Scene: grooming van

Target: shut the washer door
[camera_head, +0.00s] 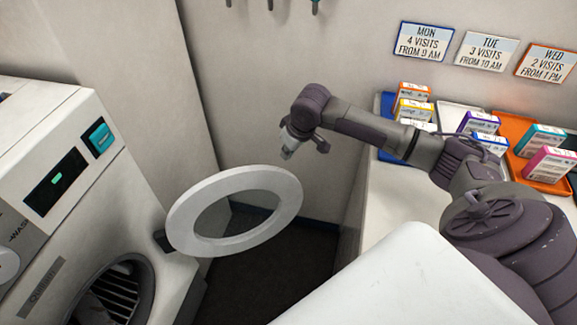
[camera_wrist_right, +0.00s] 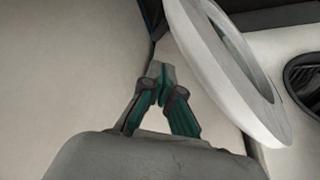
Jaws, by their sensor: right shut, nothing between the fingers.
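The washer (camera_head: 80,180) stands at the left in the head view. Its round white ring-shaped door (camera_head: 283,222) is swung wide open to the right on a dark hinge, away from the dark drum opening (camera_head: 118,290). My right gripper (camera_head: 287,154) is shut and empty, just behind and above the door's far upper edge. In the right wrist view my shut fingertips (camera_wrist_right: 160,75) point ahead beside the door (camera_wrist_right: 222,65), which lies just to their right. I cannot tell whether they touch it. The drum opening (camera_wrist_right: 303,78) shows at the right edge there. My left gripper is not in view.
A white counter (camera_head: 400,205) at the right holds coloured trays with several small boxes (camera_head: 480,122). Three signs (camera_head: 487,50) hang on the back wall. A white panel (camera_head: 410,285) fills the lower right foreground. Dark floor (camera_head: 265,268) lies free below the door.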

